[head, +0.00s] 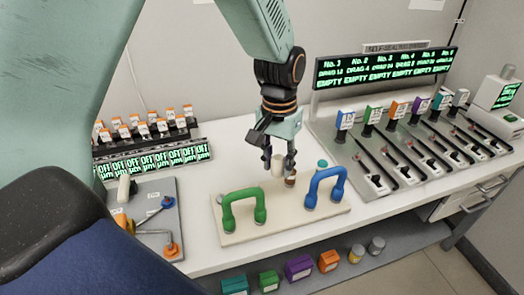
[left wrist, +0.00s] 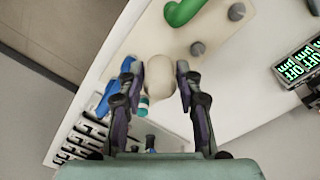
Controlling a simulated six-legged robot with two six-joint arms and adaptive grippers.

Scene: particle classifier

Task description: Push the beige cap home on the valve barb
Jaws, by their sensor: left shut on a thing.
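The beige cap (head: 278,164) is between the fingers of my left gripper (head: 279,158), which points down over the pale valve board (head: 275,232). In the left wrist view, the cap (left wrist: 158,76) sits between both fingertips. A small brown fitting (head: 291,181) stands on the board just right of and below the cap in the head view. I cannot tell whether it is the valve barb or whether the cap touches it. A green handle (head: 232,213) and a blue handle (head: 327,183) stand on the board either side. The cap's underside is hidden. My right gripper is not seen.
A teal-topped piece (head: 322,163) stands behind the blue handle. A dispenser row (head: 385,125) is at the right, and a rack of orange-topped bottles (head: 145,128) at the back left. A grey tray (head: 150,215) lies left of the board. Colored boxes (head: 298,268) sit on a lower shelf.

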